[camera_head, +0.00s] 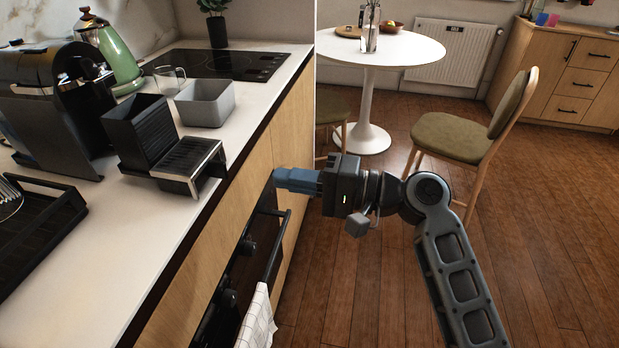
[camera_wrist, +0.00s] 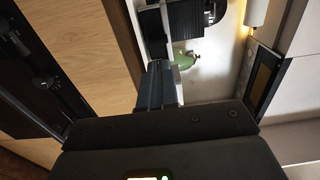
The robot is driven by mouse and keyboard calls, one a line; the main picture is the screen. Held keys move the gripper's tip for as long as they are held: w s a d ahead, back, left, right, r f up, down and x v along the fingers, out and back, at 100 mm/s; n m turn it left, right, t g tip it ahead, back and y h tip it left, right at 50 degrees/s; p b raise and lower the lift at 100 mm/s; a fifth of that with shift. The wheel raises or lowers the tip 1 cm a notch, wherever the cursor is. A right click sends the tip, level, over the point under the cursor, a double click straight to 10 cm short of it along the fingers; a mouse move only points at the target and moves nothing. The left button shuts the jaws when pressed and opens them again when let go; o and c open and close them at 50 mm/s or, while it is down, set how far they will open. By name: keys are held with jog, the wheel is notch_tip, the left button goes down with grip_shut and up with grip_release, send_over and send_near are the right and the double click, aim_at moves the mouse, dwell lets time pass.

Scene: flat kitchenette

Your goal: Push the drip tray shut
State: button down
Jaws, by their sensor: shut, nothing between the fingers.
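The drip tray (camera_head: 190,160) is a black slotted tray with a silver front edge. It sticks out toward the front edge of the counter, with an open black bin (camera_head: 148,132) behind it. The black coffee machine (camera_head: 48,100) stands to their left, and the tray and bin sit out from it. My gripper (camera_head: 278,178) has blue fingers, shut and empty. It is to the right of the tray, by the cabinet front, and apart from the tray. Its fingers (camera_wrist: 155,86) also show in the wrist view, where I cannot clearly make out the tray.
A grey open container (camera_head: 205,103), a glass mug (camera_head: 170,80) and a green kettle (camera_head: 112,52) stand behind the tray. A black rack (camera_head: 35,232) lies at the counter's near left. An oven handle (camera_head: 277,245) with a towel (camera_head: 257,322) juts out below.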

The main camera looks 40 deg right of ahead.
jog(key=p, duration=0.1)
send_near(195, 165)
jog(key=w+f, duration=0.2)
jog(key=w, duration=0.1)
jog(key=shift+w+d, duration=0.15)
jog(key=shift+w, duration=0.15)
jog(key=x, duration=0.9)
jog(key=shift+w+b, duration=0.15)
jog(key=shift+b, duration=0.15)
